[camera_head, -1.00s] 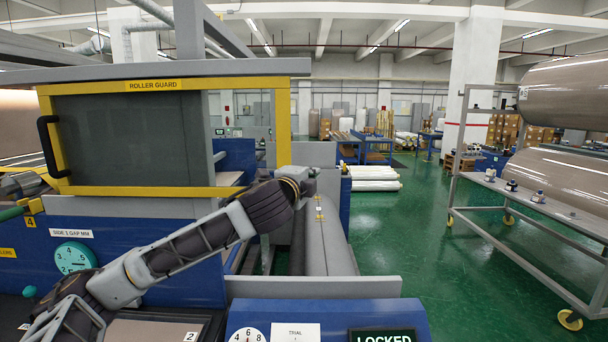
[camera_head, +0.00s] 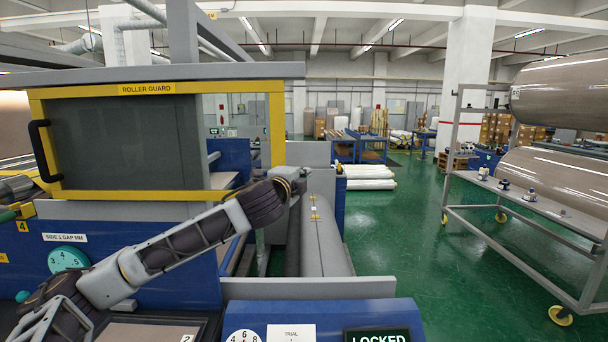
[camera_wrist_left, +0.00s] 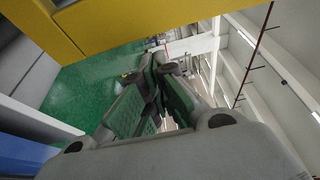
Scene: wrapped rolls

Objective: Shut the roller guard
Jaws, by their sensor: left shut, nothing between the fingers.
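The roller guard (camera_head: 275,140) is a yellow frame around a dark grey panel, upright on the blue machine at the left of the head view. Its black handle (camera_head: 42,150) is at the frame's left edge. The panel fills the left and middle of the frame; the right part shows the room behind. My left gripper (camera_head: 301,179) is shut and empty near the frame's lower right corner, far from the handle. In the left wrist view its fingertips (camera_wrist_left: 166,68) come together, with a yellow bar (camera_wrist_left: 105,25) at upper left. Contact with the frame cannot be told. My right gripper is not in view.
A blue front housing (camera_head: 310,318) has a dial and a "LOCKED" display (camera_head: 378,337). A wheeled rack (camera_head: 475,215) with large wrapped rolls stands at right. Green floor between is clear.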

